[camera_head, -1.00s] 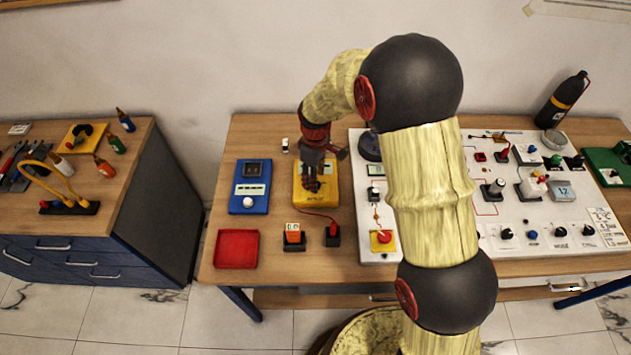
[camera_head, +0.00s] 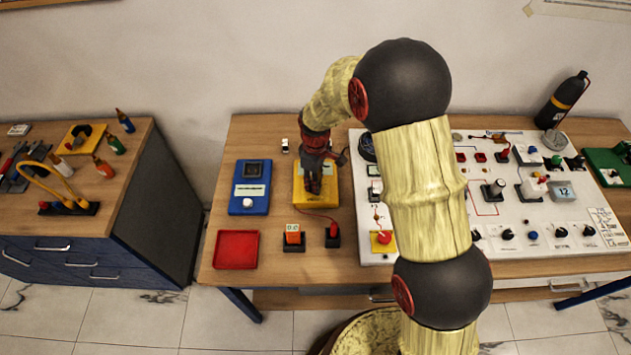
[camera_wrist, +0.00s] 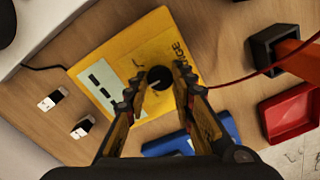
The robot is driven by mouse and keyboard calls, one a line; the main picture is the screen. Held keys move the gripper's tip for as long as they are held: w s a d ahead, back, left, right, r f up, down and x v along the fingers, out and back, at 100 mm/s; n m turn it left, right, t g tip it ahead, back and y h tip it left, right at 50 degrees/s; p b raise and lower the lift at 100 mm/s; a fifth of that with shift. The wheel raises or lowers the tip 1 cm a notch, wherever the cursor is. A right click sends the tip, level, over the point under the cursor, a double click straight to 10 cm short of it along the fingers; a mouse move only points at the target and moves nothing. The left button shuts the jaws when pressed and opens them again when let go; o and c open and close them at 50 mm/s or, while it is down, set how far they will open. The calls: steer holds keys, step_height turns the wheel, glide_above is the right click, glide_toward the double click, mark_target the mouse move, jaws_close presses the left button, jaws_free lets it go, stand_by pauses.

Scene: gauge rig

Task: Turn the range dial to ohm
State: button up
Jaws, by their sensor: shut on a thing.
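The yellow meter box (camera_head: 301,201) stands on the table below my gripper (camera_head: 314,188). In the wrist view the box (camera_wrist: 135,52) has a pale display panel (camera_wrist: 101,87) and a round black range dial (camera_wrist: 160,77) near printed RANGE lettering. My gripper (camera_wrist: 160,80) is shut on the dial, with one finger on either side of it. In the head view my gripper hides the dial. The dial's pointer and its scale marks are too small to read.
A blue instrument (camera_head: 250,202) stands left of the box, with a red tray (camera_head: 236,249) nearer the front. A white panel (camera_head: 487,209) with controls lies to the right, partly behind my arm.

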jaws_close()
steer(key=shift+m, duration=0.3)
steer(key=m, duration=0.4)
steer(key=shift+p, duration=0.4)
steer(key=m, duration=0.5)
stand_by(0.4)
steer(key=o, duration=0.6)
jaws_free()
steer(key=shift+o, duration=0.5)
